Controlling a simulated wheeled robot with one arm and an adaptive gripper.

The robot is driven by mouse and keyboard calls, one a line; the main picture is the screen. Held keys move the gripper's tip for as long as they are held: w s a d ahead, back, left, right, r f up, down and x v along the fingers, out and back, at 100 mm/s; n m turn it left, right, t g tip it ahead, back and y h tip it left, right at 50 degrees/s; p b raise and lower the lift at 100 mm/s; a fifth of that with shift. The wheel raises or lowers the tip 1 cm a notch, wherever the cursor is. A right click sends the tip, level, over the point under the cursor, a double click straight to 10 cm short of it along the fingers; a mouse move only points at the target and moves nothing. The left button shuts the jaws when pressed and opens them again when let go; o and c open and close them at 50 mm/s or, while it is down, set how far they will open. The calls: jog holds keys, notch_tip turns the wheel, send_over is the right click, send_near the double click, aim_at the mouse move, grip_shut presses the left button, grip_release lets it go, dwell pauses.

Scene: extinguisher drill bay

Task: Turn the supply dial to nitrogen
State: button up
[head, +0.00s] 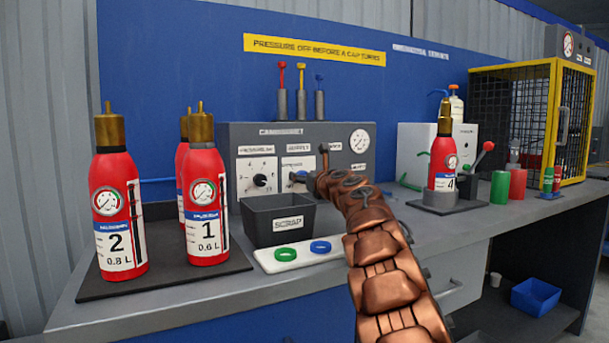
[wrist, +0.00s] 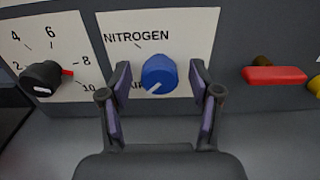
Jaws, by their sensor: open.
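The supply dial is a round blue knob (wrist: 159,74) on a white plate of the grey panel. NITROGEN is printed above it; a lower label, seemingly AIR, is partly hidden at its lower left. The knob's white mark points to the lower left, toward that lower label. My gripper (wrist: 160,78) is open, with one finger on each side of the knob and small gaps showing. In the head view the blue knob (head: 299,175) is partly covered by my gripper (head: 312,178).
A black knob (wrist: 42,78) with a number scale is left of the dial, and a red handle (wrist: 275,75) is to the right. A scrap bin (head: 278,220), green ring (head: 286,254) and blue ring (head: 320,247) are below. Red bottles (head: 118,215) stand left.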

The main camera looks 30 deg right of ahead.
jog(key=shift+w, duration=0.1)
jog(key=c, duration=1.1)
jog(key=shift+c, duration=0.2)
